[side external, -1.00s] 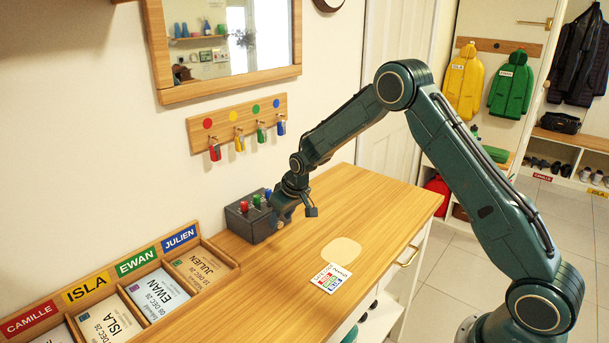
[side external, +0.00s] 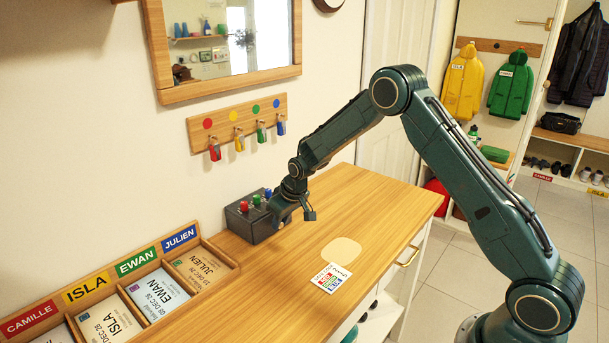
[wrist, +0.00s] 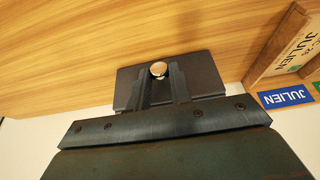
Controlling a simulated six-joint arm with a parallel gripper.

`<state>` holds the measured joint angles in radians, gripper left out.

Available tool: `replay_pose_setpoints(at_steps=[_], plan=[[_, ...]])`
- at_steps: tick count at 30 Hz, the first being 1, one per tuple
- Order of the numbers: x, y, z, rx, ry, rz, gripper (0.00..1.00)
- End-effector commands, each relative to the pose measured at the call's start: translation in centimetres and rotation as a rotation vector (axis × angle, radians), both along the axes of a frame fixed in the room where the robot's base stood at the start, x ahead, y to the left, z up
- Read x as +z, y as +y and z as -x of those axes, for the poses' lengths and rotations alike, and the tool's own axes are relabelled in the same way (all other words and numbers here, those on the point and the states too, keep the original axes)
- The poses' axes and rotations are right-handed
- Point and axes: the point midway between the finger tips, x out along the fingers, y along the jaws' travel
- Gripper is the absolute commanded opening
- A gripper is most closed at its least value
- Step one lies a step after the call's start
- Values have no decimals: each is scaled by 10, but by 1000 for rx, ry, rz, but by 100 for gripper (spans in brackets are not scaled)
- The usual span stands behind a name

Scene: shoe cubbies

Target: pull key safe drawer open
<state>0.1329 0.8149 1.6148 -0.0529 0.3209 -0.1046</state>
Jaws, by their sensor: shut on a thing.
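The key safe (side external: 250,218) is a dark grey box with red, green and blue knobs on top, standing on the wooden top against the wall. In the wrist view its dark body (wrist: 205,72) lies beyond my fingers. A round, pale metal drawer knob (wrist: 158,69) sits between the fingertips. My gripper (side external: 281,211) is at the right front side of the box, and in the wrist view my gripper (wrist: 160,77) is shut on the knob. The drawer front is largely hidden by my gripper. I cannot tell whether the drawer has a gap.
A name-labelled wooden tray with cards (side external: 150,290) stands left of the safe. A printed white card (side external: 331,278) and a pale oval patch (side external: 341,251) lie to the right. Hooks with key tags (side external: 238,124) hang above. The wooden top (side external: 375,205) right of my gripper is clear.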

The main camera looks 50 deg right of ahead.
Motion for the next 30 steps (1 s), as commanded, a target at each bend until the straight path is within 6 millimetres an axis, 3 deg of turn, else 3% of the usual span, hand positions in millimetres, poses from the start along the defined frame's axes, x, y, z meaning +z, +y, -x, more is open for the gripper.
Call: replay_pose_setpoints(at_steps=[5,22,30], plan=[[1,0,10,0,0,0,0],[0,0,74,2,2,0,0],[0,0,82,1,1,0,0]])
